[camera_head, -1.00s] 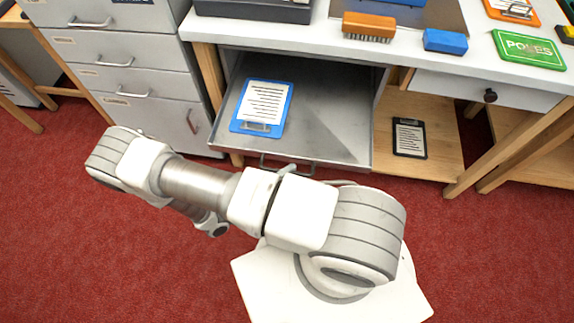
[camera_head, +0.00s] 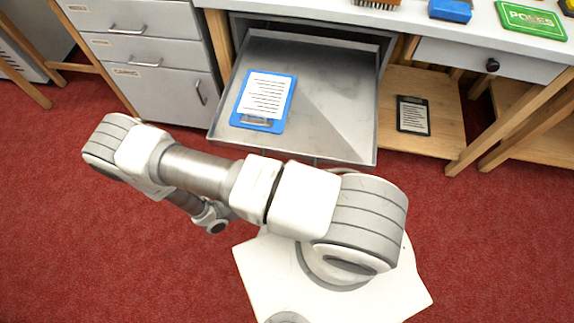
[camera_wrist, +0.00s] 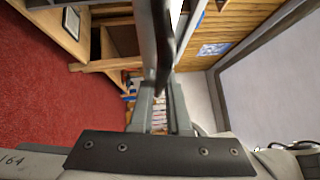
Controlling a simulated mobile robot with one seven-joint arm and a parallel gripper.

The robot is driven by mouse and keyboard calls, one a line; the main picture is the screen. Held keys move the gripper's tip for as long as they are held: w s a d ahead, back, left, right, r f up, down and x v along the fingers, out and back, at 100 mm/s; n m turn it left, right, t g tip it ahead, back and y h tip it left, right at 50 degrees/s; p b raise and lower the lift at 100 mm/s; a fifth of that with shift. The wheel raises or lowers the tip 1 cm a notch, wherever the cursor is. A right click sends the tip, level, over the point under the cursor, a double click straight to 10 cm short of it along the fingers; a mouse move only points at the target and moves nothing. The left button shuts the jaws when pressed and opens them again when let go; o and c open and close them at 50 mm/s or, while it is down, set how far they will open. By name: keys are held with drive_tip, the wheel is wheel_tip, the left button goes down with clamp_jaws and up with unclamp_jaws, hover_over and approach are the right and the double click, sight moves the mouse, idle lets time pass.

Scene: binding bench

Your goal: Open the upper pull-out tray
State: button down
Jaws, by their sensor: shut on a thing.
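The grey metal pull-out tray (camera_head: 325,85) extends well out from under the white-topped bench in the head view. A blue clipboard (camera_head: 247,122) with a printed sheet lies on its left side. My arm crosses in front of the tray's front edge and hides my gripper there. In the wrist view my gripper (camera_wrist: 160,92) is shut on a dark bar, the tray handle (camera_wrist: 162,55), which runs between the two fingers. The bar's far end and exact contact are hard to make out.
A grey filing cabinet (camera_head: 165,53) stands left of the tray. Right of it, a dark clipboard (camera_head: 413,115) lies on a low wooden shelf (camera_head: 445,137), below a closed drawer with a round knob (camera_head: 492,65). Red carpet (camera_head: 60,230) is open in front.

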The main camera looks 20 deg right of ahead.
drive_tip(key=shift+s+a, duration=0.1)
idle(0.3)
drive_tip(key=c, duration=0.9)
unclamp_jaws()
drive_tip(key=v, duration=1.7)
drive_tip(key=shift+s+a, duration=0.1)
drive_tip(key=shift+a, duration=0.1)
drive_tip(key=shift+r, duration=0.1)
